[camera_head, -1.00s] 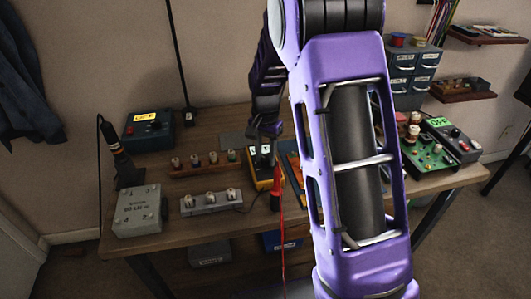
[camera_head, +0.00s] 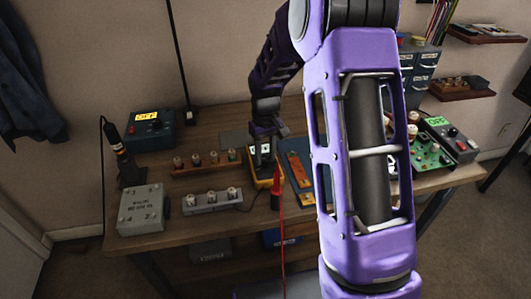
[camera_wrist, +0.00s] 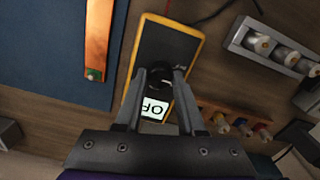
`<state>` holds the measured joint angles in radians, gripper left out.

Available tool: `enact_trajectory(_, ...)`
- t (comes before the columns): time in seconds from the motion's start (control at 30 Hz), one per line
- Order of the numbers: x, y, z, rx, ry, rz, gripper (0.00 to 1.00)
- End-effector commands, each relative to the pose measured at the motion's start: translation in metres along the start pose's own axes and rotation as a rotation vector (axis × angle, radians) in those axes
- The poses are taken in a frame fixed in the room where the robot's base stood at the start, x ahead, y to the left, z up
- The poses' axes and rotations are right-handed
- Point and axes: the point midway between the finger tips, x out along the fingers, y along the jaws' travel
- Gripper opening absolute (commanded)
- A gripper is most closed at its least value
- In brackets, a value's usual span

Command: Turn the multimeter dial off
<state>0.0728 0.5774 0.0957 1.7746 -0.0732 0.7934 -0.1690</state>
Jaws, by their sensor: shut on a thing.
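The multimeter (camera_wrist: 170,45) is a dark-faced box with a yellow-orange rim. It lies on the bench below my gripper and also shows in the head view (camera_head: 264,184), partly covered by the gripper. Its round black dial (camera_wrist: 159,80) sits between my fingertips. My gripper (camera_wrist: 160,73) is shut on the dial, one finger on each side; it also shows in the head view (camera_head: 264,152). The lit display (camera_wrist: 154,109) shows "OF", with the rest hidden by a finger.
A blue mat (camera_wrist: 60,50) with an orange strip (camera_wrist: 98,35) lies beside the multimeter. A grey knob bar (camera_head: 212,201) and a wooden knob rack (camera_head: 207,165) stand to its left. A red lead (camera_head: 281,225) hangs over the bench's front edge.

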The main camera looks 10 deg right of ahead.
Motion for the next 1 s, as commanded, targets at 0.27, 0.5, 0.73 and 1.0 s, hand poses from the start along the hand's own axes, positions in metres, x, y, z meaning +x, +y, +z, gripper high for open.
enact_trajectory(0.27, -0.0017, 0.0003, -0.0004, -0.251, 0.001, 0.000, 0.00)
enact_trajectory(0.5, -0.0015, 0.0002, -0.0004, -0.423, 0.001, 0.000, 0.00)
enact_trajectory(0.73, -0.0012, 0.0004, -0.0004, -0.525, 0.001, 0.001, 0.00)
enact_trajectory(1.0, -0.0007, 0.0002, -0.0006, -0.571, 0.002, 0.001, 0.00)
